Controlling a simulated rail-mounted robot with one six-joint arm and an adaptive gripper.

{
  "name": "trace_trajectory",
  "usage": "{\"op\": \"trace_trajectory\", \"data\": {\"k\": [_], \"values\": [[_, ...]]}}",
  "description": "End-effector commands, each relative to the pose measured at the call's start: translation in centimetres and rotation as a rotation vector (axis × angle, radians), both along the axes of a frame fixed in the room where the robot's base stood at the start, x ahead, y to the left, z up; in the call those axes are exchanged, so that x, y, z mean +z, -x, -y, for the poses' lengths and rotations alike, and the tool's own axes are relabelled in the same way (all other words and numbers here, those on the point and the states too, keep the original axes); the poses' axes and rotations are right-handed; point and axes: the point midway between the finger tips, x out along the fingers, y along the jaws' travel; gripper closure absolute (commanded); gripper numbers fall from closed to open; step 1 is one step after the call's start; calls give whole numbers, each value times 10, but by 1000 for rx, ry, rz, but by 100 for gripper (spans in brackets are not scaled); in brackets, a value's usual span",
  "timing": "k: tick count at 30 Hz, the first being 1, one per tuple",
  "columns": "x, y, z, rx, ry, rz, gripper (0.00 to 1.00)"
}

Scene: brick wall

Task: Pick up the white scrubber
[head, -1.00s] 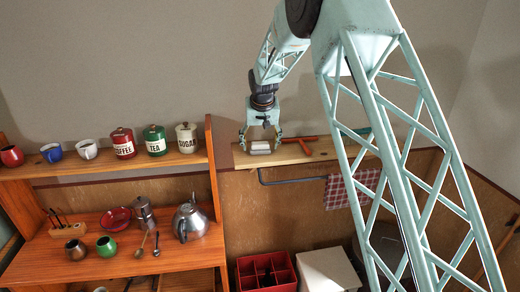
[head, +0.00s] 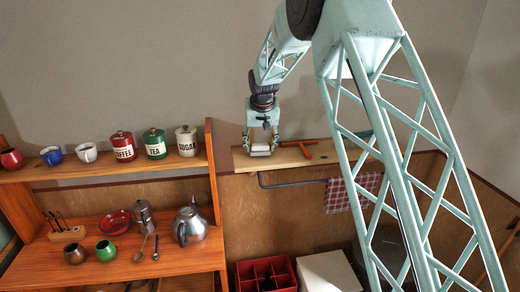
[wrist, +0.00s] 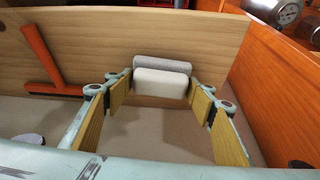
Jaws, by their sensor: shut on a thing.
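The white scrubber (head: 260,151) is a small pale block on the left end of the wooden shelf in the head view. In the wrist view the white scrubber (wrist: 160,85) shows as a white rounded block with a grey layer behind it. My gripper (head: 262,145) points down over it, one finger at each end. In the wrist view the wooden-padded fingers of my gripper (wrist: 162,92) are shut on the scrubber. I cannot tell whether the scrubber is clear of the shelf.
An orange-red T-shaped tool (head: 299,146) lies on the shelf (head: 285,159), right of my gripper. To the left, a hutch (head: 212,165) with a raised side panel holds canisters, mugs and a kettle (head: 190,225). A checked cloth (head: 352,192) hangs from the rail below.

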Motion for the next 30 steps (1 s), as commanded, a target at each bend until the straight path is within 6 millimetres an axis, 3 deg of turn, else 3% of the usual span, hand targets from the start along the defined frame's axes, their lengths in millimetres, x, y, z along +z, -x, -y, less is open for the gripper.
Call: {"op": "trace_trajectory", "data": {"k": [10, 14, 20, 30], "values": [[26, 0, 0, -1, -1, 1, 60], [26, 6, 2, 0, 0, -1, 60], [28, 20, 7, 0, 0, 1, 60], [31, 60, 21, 0, 0, 1, 60]]}}
